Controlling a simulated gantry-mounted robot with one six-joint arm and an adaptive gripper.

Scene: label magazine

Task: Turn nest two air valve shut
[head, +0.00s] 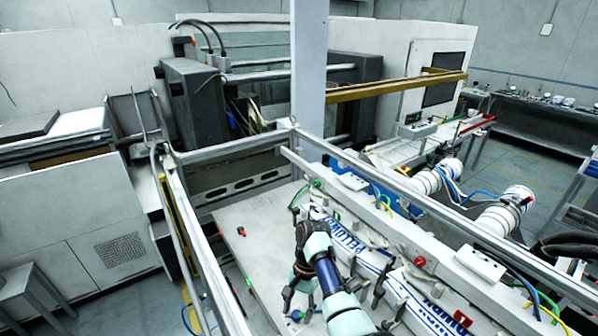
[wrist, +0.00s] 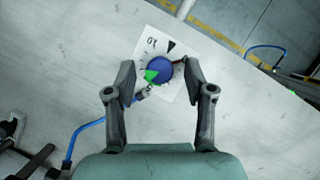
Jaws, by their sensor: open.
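In the wrist view a round blue valve knob (wrist: 159,70) sits on a white square label (wrist: 178,50) with black marks, a black wedge and a green wedge. A short dark piece sticks out at the knob's upper right. A blue hose (wrist: 88,127) runs to a fitting beside the knob. My gripper (wrist: 160,76) is open, its two dark fingers on either side of the knob, with no clear contact. In the head view my gripper (head: 298,303) points down over the panel near the blue knob (head: 297,314). I cannot read a nest number.
The pale panel (head: 255,220) carries a red knob (head: 241,231) at its left. White label strips with blue print (head: 343,237) and dark clamps lie right of my arm. A metal frame rail (head: 205,245) borders the panel on the left. The panel around the blue knob is mostly clear.

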